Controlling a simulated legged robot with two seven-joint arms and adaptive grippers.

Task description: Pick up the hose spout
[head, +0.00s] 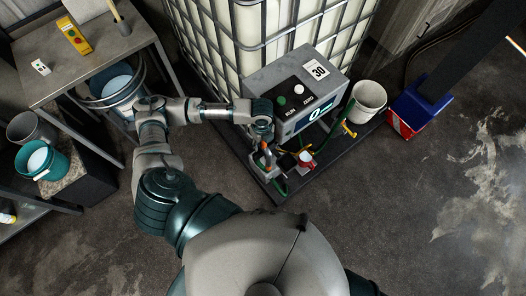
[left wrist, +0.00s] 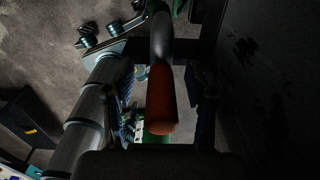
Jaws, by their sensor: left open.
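The hose spout (left wrist: 161,95) shows large in the left wrist view, with a grey curved metal tube at the top and an orange-red grip below it. A bit of green shows under the grip. In the head view a small orange part of the spout (head: 267,158) shows just below my left gripper (head: 263,139), at the front corner of the dark platform. In the left wrist view my left gripper (left wrist: 166,112) is open, with one finger on each side of the grip. I cannot tell whether either finger touches it. My right gripper is not in view.
The grey dispenser box (head: 298,88) with a display stands right behind the gripper, before the caged white tank (head: 265,35). A white bucket (head: 368,98) stands farther right. A table (head: 95,65) is at left.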

